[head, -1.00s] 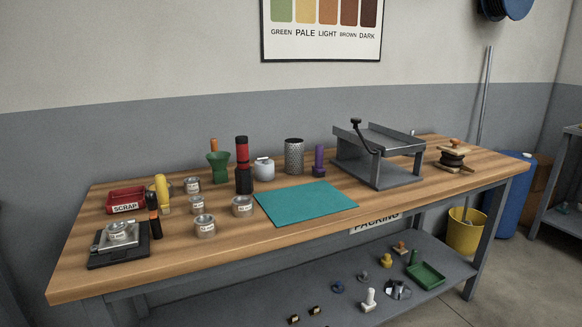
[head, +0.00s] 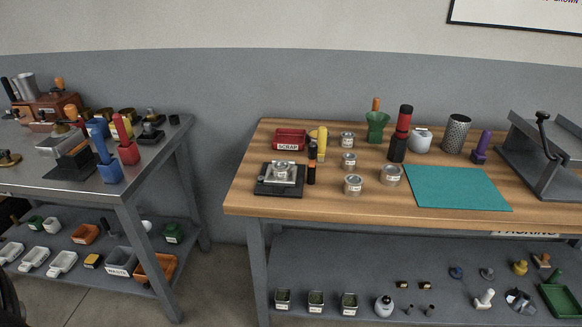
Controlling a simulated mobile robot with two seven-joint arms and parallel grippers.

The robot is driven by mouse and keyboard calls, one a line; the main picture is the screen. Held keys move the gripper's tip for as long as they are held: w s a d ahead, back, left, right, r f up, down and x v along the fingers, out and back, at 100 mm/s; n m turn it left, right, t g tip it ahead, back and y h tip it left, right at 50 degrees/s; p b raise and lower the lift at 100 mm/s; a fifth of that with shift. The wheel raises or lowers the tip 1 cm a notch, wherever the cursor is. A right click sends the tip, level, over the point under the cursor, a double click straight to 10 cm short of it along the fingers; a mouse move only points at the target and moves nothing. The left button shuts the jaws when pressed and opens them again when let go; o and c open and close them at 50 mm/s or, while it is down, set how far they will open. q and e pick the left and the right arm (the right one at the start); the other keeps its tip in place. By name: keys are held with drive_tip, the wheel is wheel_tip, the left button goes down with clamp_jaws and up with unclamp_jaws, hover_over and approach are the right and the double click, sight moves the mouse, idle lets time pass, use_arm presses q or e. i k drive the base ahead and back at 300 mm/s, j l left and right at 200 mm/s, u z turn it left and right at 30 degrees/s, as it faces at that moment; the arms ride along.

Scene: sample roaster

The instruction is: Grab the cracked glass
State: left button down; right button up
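I cannot make out a thing that is surely the cracked glass. A small grey, partly shiny round piece (head: 520,301) lies on the lower shelf of the wooden bench at the right; it is too small to tell what it is. Small silver labelled tins stand on the bench top, one (head: 353,185) near the front edge and one (head: 283,172) on a black scale (head: 279,188). Neither of my grippers shows clearly in the head view.
The wooden bench (head: 320,207) bears a red scrap tray (head: 291,134), a teal mat (head: 457,197) and a grey metal device (head: 545,150). A metal table (head: 60,188) with roasting gear stands at the left. A floor gap lies between them. Several bins sit on the lower shelves.

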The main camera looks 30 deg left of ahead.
sight(280, 169)
drive_tip(key=u, duration=1.1)
drive_tip(key=i+j+u, duration=0.2)
drive_tip(key=i+j, duration=0.5)
drive_tip(key=i, duration=0.1)
